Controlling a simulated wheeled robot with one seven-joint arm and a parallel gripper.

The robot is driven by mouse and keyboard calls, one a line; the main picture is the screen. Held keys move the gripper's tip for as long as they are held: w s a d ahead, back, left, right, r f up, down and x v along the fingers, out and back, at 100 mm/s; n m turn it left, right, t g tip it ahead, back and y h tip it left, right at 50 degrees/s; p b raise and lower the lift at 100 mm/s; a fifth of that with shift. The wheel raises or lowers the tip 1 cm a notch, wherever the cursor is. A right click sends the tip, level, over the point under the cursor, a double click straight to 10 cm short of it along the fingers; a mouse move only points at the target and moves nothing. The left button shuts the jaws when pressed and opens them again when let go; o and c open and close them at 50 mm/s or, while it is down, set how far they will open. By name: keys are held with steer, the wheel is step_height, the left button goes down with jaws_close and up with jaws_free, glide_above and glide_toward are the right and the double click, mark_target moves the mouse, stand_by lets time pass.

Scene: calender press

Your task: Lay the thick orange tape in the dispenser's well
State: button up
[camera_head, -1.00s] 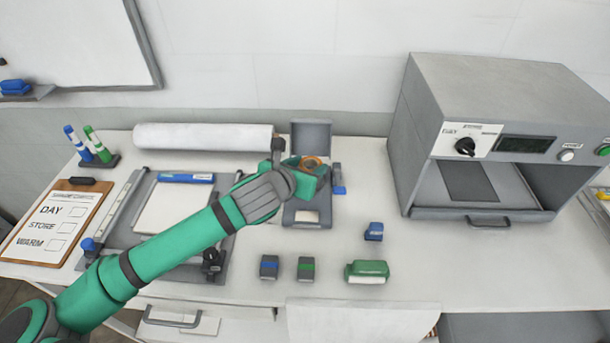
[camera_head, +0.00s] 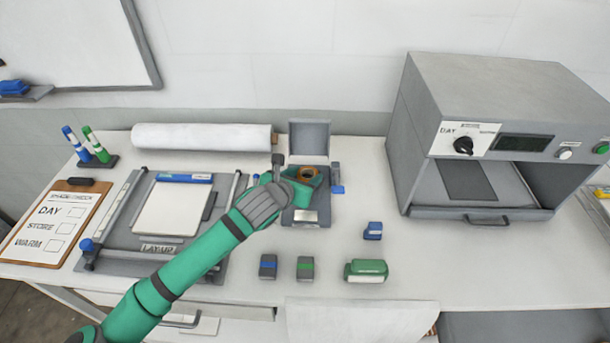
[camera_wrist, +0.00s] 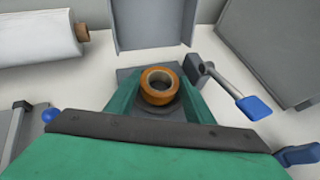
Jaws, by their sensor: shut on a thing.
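The thick orange tape (camera_wrist: 160,86) is a ring held between the two green fingers of my gripper (camera_wrist: 158,98) in the wrist view. In the head view the tape (camera_head: 307,172) shows partly between the fingers of my gripper (camera_head: 304,176). The dispenser (camera_head: 309,138) is a grey box with its lid raised at the back. The tape is over the dispenser's well, and a dark round part of the well (camera_wrist: 168,112) shows just below it. I cannot tell whether the tape touches the bottom.
A blue-ended lever (camera_wrist: 252,106) stands at the dispenser's right side. A white roll (camera_head: 200,137) lies behind, left of the lid. Small blue and green blocks (camera_head: 305,267) sit in front. A grey press machine (camera_head: 420,130) stands to the right.

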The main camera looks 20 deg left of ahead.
steer(key=o, duration=1.1)
steer(key=shift+c, duration=0.2)
steer(key=shift+s+a+r, duration=0.1)
steer(key=shift+s+r, duration=0.1)
steer(key=v, duration=1.1)
steer(key=shift+s+r, duration=0.1)
steer(key=shift+s, duration=0.2)
